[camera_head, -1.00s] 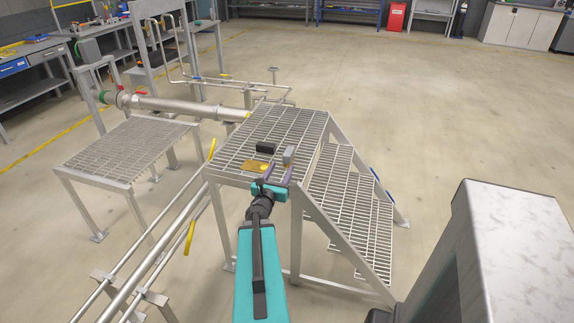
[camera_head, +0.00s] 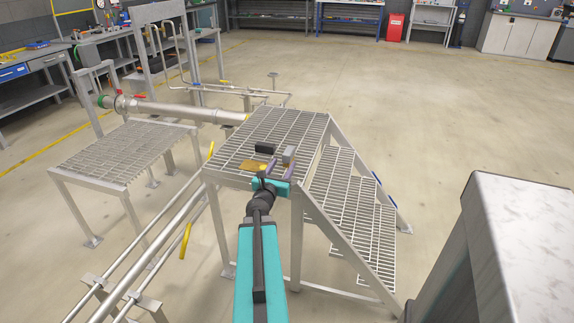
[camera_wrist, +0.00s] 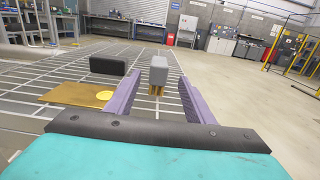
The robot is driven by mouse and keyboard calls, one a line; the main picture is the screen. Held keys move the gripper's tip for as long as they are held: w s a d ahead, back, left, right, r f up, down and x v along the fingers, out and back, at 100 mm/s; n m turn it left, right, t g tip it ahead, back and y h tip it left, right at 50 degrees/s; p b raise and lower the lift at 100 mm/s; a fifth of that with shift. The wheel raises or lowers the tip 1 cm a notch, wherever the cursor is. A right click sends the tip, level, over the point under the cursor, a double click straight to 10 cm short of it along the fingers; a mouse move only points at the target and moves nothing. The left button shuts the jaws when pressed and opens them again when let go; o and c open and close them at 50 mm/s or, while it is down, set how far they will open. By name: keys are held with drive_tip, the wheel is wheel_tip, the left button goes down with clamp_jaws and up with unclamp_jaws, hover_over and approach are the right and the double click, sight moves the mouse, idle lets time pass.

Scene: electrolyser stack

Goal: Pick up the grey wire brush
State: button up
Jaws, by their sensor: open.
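The grey wire brush (camera_head: 289,154) is a small grey block on the grated top platform. In the wrist view the brush (camera_wrist: 158,72) stands straight ahead, with tan bristles showing under its grey body. My gripper (camera_head: 278,167) is just on the near side of it. In the wrist view the two purple fingers of my gripper (camera_wrist: 160,88) are spread apart, with the brush framed between them and slightly beyond their tips. Nothing is held. Whether a finger touches the brush cannot be told.
A black block (camera_wrist: 107,66) and a brown-gold plate (camera_wrist: 76,95) with a yellow disc (camera_wrist: 104,95) lie left of the brush on the grating (camera_head: 285,121). Grated steps (camera_head: 350,205) descend to the right. Pipes (camera_head: 180,107) run at the left.

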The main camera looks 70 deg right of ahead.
sight(289, 153)
drive_tip(key=shift+d+f+b, duration=0.1)
drive_tip(key=shift+d+b, duration=0.2)
drive_tip(key=shift+b, duration=0.75)
drive_tip(key=shift+d+r, duration=0.2)
drive_tip(key=shift+d, duration=0.1)
drive_tip(key=shift+w+d, duration=0.1)
drive_tip(key=shift+d, duration=1)
drive_tip(key=shift+w+d+p, duration=0.15)
drive_tip(key=shift+d+p, duration=0.25)
drive_tip(key=shift+d, duration=2.35)
drive_tip(key=c, duration=1.1)
